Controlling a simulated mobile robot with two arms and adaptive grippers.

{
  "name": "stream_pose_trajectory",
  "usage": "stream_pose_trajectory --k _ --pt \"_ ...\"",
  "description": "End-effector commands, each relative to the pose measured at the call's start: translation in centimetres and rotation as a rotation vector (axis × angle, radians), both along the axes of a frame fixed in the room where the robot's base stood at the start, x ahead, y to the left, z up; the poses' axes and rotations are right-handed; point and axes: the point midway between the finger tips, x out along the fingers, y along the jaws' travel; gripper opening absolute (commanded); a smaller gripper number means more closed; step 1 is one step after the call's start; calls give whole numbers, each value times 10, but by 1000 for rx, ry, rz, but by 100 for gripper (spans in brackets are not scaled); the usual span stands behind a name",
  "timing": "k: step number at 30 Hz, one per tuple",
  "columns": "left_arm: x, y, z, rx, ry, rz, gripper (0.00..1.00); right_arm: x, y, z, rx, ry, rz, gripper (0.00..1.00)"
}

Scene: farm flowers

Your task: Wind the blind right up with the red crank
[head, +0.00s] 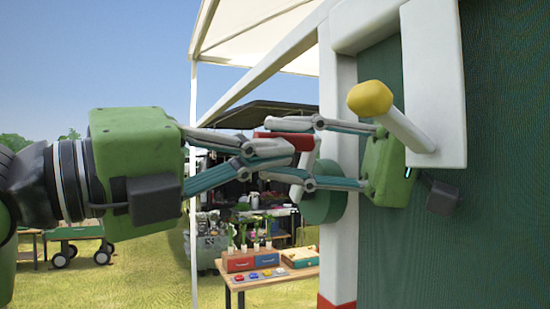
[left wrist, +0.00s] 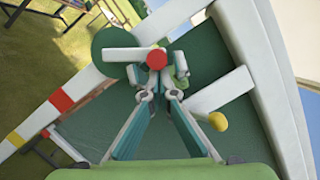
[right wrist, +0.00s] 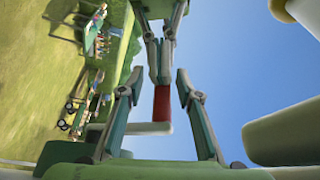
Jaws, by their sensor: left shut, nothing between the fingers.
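The red crank handle (head: 288,138) sticks out from a white crank arm (head: 305,160) on a green round hub (head: 325,195) beside the white post. My left gripper (head: 284,152) is shut and empty, its fingertips at the handle's free end. The handle's red end shows just beyond those tips in the left wrist view (left wrist: 157,58). My right gripper (head: 266,149) comes from the right and is open. In the right wrist view its fingers stand either side of the handle (right wrist: 162,103), with gaps. I cannot make out the blind.
A white lever with a yellow knob (head: 370,98) sticks out in front of my right gripper. A dark green wall (head: 500,150) with white framing stands at right. A white canopy (head: 265,40) is overhead. A wooden table (head: 270,280) with small drawers stands behind, on grass.

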Motion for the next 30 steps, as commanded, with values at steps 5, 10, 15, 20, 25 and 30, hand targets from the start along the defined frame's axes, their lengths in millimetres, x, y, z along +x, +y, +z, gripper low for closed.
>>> stream_pose_trajectory --k 5,10,15,20,25,30 --pt "-2 -2 -2 5 0 -5 0 2 0 0 3 2 -4 33" --pt "-3 -3 -2 7 -1 -8 0 3 -3 0 4 4 -7 33" --pt "-3 -3 -3 8 -1 -9 0 3 -24 -2 5 6 -9 33" --pt "-4 -4 -3 9 -2 -9 0 1 -59 -6 5 5 -11 33" --pt "-4 -4 -3 9 -2 -10 0 -2 -93 -10 5 5 -8 33" --pt "-4 -4 -3 9 -2 -10 0 -3 -114 -13 4 3 -6 33"
